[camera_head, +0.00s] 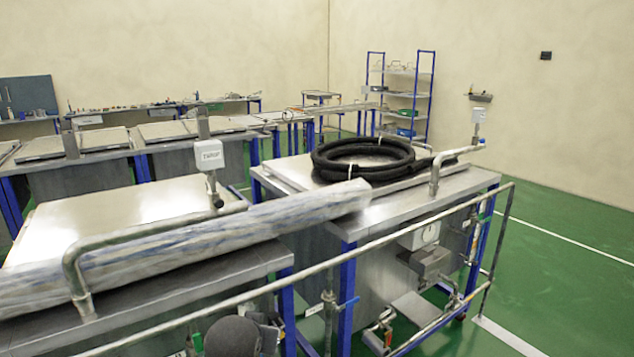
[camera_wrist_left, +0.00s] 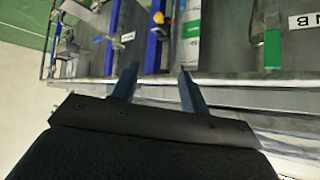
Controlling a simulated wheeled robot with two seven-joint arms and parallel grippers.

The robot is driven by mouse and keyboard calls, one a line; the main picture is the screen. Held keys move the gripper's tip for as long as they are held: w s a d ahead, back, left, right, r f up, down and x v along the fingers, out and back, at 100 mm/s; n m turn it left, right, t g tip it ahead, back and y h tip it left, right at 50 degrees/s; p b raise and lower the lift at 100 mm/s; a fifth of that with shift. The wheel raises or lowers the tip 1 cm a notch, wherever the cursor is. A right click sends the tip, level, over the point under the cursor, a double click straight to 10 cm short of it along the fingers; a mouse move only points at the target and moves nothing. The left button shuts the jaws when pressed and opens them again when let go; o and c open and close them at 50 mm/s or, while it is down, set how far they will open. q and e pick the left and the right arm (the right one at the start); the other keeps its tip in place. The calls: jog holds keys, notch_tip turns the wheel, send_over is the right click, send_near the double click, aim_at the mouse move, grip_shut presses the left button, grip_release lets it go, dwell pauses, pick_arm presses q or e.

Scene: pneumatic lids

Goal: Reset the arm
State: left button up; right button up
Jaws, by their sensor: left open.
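My left gripper (camera_wrist_left: 158,82) shows in the left wrist view with its two dark fingers spread apart. Nothing sits between the fingertips. Beyond them is a pale metal rail or edge, with blue posts and a green-and-white cylinder (camera_wrist_left: 188,35) past it. I cannot tell how far these are from the fingers. In the head view a dark rounded part at the bottom may belong to my arm, but no gripper fingers show there. My right gripper is in neither view.
A steel tank lid (camera_head: 130,203) carries a plastic-wrapped roll (camera_head: 200,245) at front left. A coiled black hose (camera_head: 365,158) lies on the tank to its right. A pipe railing (camera_head: 400,240) crosses in front. Green floor (camera_head: 570,270) is open at right.

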pick_arm(q)
jog(key=s+a+f+g, duration=0.1)
jog(key=s+f+g, duration=0.3)
jog(key=s+f, duration=1)
jog(key=s+a+f+g, duration=0.2)
jog(key=s+f+g, duration=0.2)
jog(key=s+f, duration=1)
jog(key=s, duration=0.5)
jog(key=shift+s+a+f+h, duration=0.3)
jog(key=shift+s, duration=0.05)
